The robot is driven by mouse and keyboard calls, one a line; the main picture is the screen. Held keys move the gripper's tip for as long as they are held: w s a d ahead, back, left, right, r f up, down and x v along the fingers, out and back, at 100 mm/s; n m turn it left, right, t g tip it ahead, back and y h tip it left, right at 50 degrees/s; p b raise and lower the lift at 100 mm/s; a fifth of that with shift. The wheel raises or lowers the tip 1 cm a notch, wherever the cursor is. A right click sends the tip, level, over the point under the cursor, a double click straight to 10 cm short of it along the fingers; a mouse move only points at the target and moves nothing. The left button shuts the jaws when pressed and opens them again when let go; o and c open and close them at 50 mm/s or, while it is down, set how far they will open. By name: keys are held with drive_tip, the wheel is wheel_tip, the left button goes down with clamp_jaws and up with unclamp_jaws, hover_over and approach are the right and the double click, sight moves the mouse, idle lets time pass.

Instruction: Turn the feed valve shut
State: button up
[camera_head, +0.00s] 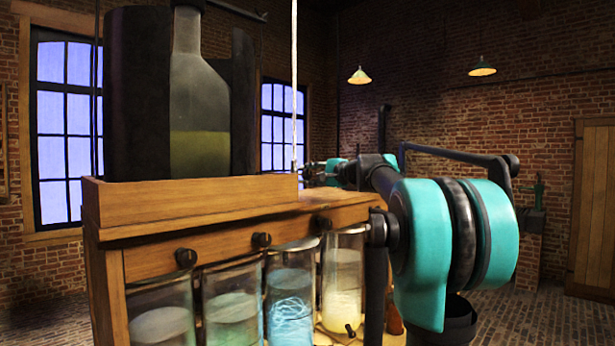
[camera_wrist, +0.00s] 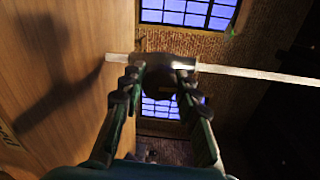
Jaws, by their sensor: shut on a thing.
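In the wrist view, my gripper (camera_wrist: 161,76) has its two dark fingers on either side of a dark rounded piece, the feed valve (camera_wrist: 160,88). My gripper is shut on it. A pale thin tube (camera_wrist: 250,73) passes across just beyond the fingertips, from the wooden surface out to the right. In the head view the tube (camera_head: 294,70) hangs upright behind the wooden stand. My gripper (camera_head: 312,170) is small there, at the far side of the stand by the tube. The valve cannot be made out in that view, and its turn position is unclear.
The wooden stand (camera_head: 200,233) fills the front left. Several glass jars (camera_head: 343,280) stand below it, and a large bottle (camera_head: 198,110) with greenish liquid stands on top between dark panels. In the wrist view a wooden surface (camera_wrist: 60,80) lies close on the left.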

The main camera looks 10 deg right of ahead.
drive_tip(key=shift+m, duration=0.3)
drive_tip(key=o, duration=1.2)
drive_tip(key=v, duration=1.2)
